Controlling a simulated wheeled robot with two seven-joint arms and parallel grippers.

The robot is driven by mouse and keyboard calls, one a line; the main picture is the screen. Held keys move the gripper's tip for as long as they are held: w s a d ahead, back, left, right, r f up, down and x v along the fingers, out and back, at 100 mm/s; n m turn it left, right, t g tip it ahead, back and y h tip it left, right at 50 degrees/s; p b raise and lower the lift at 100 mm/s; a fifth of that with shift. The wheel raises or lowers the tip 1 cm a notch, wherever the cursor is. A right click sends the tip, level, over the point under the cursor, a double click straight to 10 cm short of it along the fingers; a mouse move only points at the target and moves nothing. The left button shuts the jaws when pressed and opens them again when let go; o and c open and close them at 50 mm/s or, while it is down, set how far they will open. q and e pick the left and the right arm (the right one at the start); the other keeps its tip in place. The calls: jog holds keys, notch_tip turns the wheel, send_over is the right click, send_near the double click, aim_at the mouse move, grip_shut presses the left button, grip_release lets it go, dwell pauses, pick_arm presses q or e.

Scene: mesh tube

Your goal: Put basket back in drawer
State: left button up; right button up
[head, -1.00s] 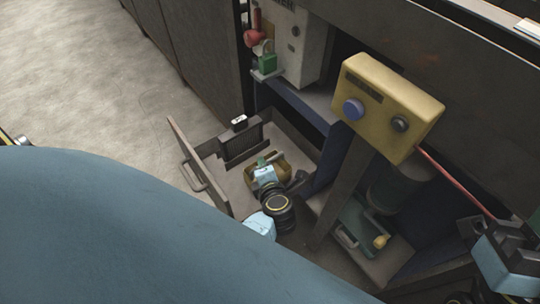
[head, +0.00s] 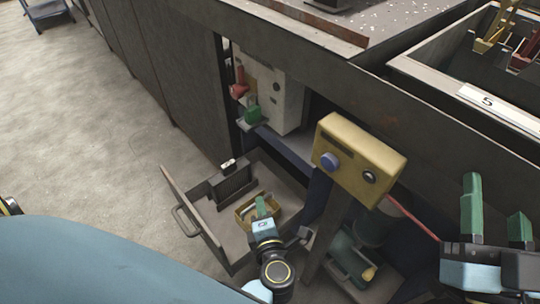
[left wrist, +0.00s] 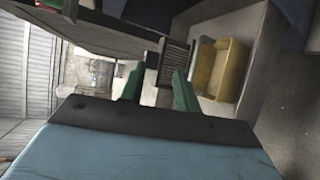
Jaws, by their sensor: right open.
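The yellow basket (head: 243,217) sits inside the open drawer (head: 196,222) in the head view. It also shows in the left wrist view (left wrist: 228,72), to the right of the green fingers. My left gripper (head: 263,207) is over the basket in the head view and partly hides it. In the left wrist view its fingers (left wrist: 158,90) are apart, with nothing held between them. I cannot tell whether it touches the basket. My right gripper (head: 497,215) is open and empty at the right edge, away from the drawer.
A dark box with a white label (head: 231,181) stands in the drawer beside the basket. A yellow control box (head: 358,160) on a post stands right of the drawer. A red handle (head: 239,80) and a green lock (head: 252,112) are behind. Floor (head: 90,130) on the left is clear.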

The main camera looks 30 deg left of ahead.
pick_arm(q)
jog(key=w+r+m+t+h, duration=0.25)
jog(key=r+m+t, duration=0.35)
jog(key=r, duration=0.7)
jog(key=s+d+r+m+t+h, duration=0.2)
jog(key=r+m+h, duration=0.4)
jog(key=r+m, duration=0.4)
jog(key=s+d+r+m+t+h, duration=0.2)
jog(key=r+m+h, duration=0.4)
jog(key=r+m, duration=0.4)
jog(key=d+m, duration=0.1)
jog(key=m, duration=0.3)
jog(key=shift+s+r+h, duration=0.2)
jog(key=shift+s+h, duration=0.05)
jog(key=shift+h, duration=0.1)
